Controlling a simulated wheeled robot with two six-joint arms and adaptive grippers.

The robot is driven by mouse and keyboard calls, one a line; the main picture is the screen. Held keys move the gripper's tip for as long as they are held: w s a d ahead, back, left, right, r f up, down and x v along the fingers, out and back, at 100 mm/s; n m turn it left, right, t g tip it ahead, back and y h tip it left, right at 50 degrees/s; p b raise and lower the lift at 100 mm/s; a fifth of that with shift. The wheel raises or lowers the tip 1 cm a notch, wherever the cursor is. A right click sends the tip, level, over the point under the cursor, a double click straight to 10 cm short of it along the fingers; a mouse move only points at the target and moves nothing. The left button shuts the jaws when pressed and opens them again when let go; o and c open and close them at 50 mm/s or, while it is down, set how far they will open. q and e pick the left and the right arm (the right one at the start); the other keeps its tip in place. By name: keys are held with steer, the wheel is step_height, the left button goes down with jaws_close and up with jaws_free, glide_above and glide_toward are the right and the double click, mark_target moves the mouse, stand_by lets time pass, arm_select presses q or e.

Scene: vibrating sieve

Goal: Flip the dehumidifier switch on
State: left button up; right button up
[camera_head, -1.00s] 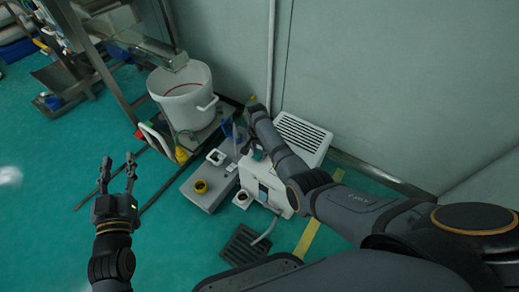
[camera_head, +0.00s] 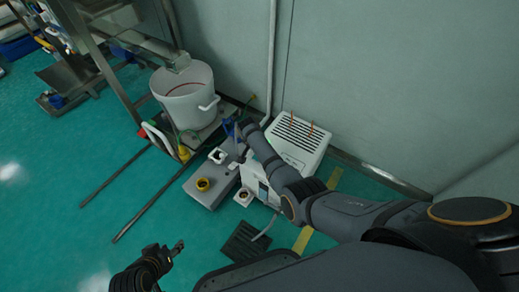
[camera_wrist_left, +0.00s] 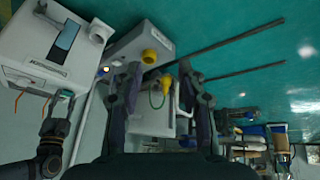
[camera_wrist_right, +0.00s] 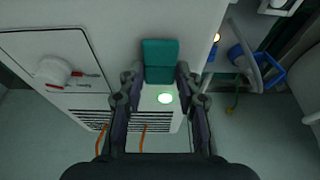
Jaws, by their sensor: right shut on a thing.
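The dehumidifier (camera_head: 298,147) is a white box with a slotted vent on top, standing by the wall. It shows upside down in the left wrist view (camera_wrist_left: 30,50). Its teal switch (camera_wrist_right: 160,52) lies between the fingertips of my right gripper (camera_wrist_right: 158,80), which is shut on it. Two orange strips stand up from the vent in the head view. My left gripper (camera_head: 177,249) is empty and low over the floor at the left; its fingers are spread in the left wrist view (camera_wrist_left: 160,75).
A white bucket (camera_head: 188,100) stands on a platform left of the dehumidifier. A white dial (camera_wrist_right: 52,75) sits on the dehumidifier's panel.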

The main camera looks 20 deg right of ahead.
steer(key=shift+s+a+t+h, duration=0.2)
steer(key=shift+t+h, duration=0.1)
steer(key=shift+h, duration=0.1)
arm_select(q)
steer(key=shift+s+g, duration=0.6)
steer(key=shift+s, duration=0.1)
arm_select(e)
steer(key=shift+h, duration=0.3)
steer(key=o, duration=1.2)
steer(key=shift+c, duration=0.2)
steer(key=shift+w, duration=0.1)
